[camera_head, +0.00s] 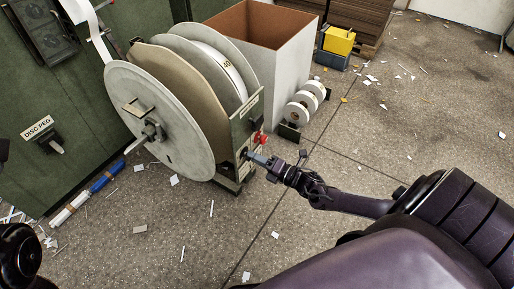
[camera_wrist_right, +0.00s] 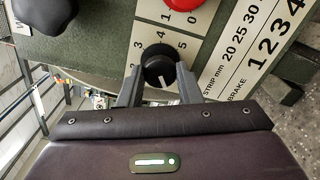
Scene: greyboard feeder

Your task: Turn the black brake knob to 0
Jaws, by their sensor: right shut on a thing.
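The black brake knob (camera_wrist_right: 159,68) sits on a pale dial plate with printed numbers in the right wrist view. A white mark shows on its face, toward the lower edge of the picture; which number it stands for I cannot tell. My right gripper (camera_wrist_right: 159,82) has one finger on each side of the knob and is shut on it. In the head view my right gripper (camera_head: 252,157) reaches the end panel of the reel machine (camera_head: 241,129), and the knob is mostly hidden there. My left gripper is not in view.
A red knob (camera_wrist_right: 183,4) and another black knob (camera_wrist_right: 45,14) are close by on the panel. A large grey reel disc (camera_head: 155,120) stands left of my right gripper. White rolls (camera_head: 300,108) stand on the floor behind. Floor to the right is mostly open, with paper scraps.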

